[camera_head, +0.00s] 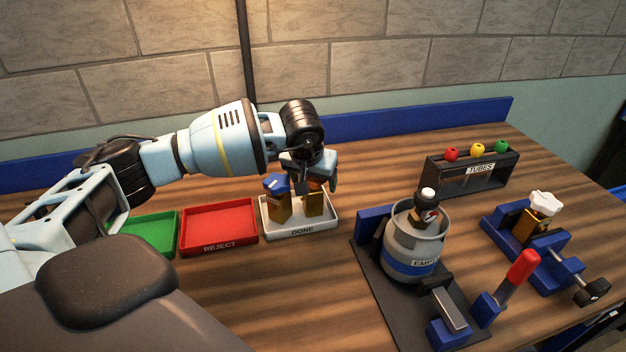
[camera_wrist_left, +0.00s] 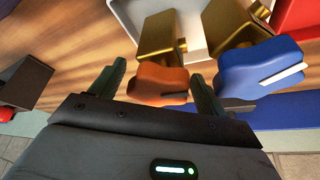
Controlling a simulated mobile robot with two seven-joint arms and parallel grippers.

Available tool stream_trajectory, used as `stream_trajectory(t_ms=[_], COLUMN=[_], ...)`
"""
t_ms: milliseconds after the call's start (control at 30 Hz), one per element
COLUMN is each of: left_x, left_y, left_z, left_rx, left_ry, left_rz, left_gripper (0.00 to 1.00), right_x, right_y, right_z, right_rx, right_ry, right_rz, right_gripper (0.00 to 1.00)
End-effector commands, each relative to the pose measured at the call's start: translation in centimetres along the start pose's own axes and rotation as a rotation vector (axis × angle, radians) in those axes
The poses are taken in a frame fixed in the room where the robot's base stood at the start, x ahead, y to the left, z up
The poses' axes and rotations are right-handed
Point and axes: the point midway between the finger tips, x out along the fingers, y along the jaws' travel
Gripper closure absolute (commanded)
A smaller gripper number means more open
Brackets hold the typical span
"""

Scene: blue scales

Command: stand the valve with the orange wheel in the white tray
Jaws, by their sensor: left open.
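The valve with the orange wheel (camera_wrist_left: 157,84) has a brass body (camera_head: 315,205) and stands upright at the right side of the white tray (camera_head: 301,231), labelled DONE. My left gripper (camera_head: 310,178) is over it from above. In the left wrist view my left gripper (camera_wrist_left: 158,88) is open, its fingers on either side of the orange wheel. In the head view the gripper hides most of that wheel. A second brass valve with a blue wheel (camera_head: 277,186) stands beside it in the tray; it also shows in the wrist view (camera_wrist_left: 258,66). My right gripper is not in view.
A red REJECT tray (camera_head: 219,228) and a green tray (camera_head: 152,233) lie left of the white tray. A grey cylinder (camera_head: 415,238) in a black stand is to the right. Beyond are a TUBES rack (camera_head: 472,172) and a blue vice holding a white-wheeled valve (camera_head: 543,206).

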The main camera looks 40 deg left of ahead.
Motion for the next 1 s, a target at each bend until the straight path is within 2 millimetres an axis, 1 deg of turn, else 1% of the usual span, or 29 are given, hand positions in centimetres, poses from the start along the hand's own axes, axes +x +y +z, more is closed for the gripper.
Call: stream_trajectory(t_ms=[167, 400, 600, 700, 800, 1000], left_x=[-2.6, -7.5, -10.6, -11.4, -11.9, -12.1], left_y=[0.1, 0.0, 0.1, 0.0, 0.0, 0.0], left_z=[-0.2, -0.2, -0.1, -0.1, -0.1, 0.0], left_rx=[0.000, 0.000, 0.001, 0.001, 0.000, 0.000], left_ry=[0.006, 0.006, 0.004, 0.003, 0.001, 0.001], left_rz=[0.003, 0.002, 0.002, 0.001, 0.000, 0.000], left_gripper=[0.25, 0.25, 0.25, 0.25, 0.25, 0.25], right_x=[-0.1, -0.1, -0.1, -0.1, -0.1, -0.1], right_y=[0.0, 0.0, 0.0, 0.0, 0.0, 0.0], right_z=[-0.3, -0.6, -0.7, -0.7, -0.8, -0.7], right_rx=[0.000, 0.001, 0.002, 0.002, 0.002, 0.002], right_ry=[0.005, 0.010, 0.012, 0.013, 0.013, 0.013], right_rz=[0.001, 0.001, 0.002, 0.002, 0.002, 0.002], right_gripper=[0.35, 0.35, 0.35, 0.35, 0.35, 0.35])
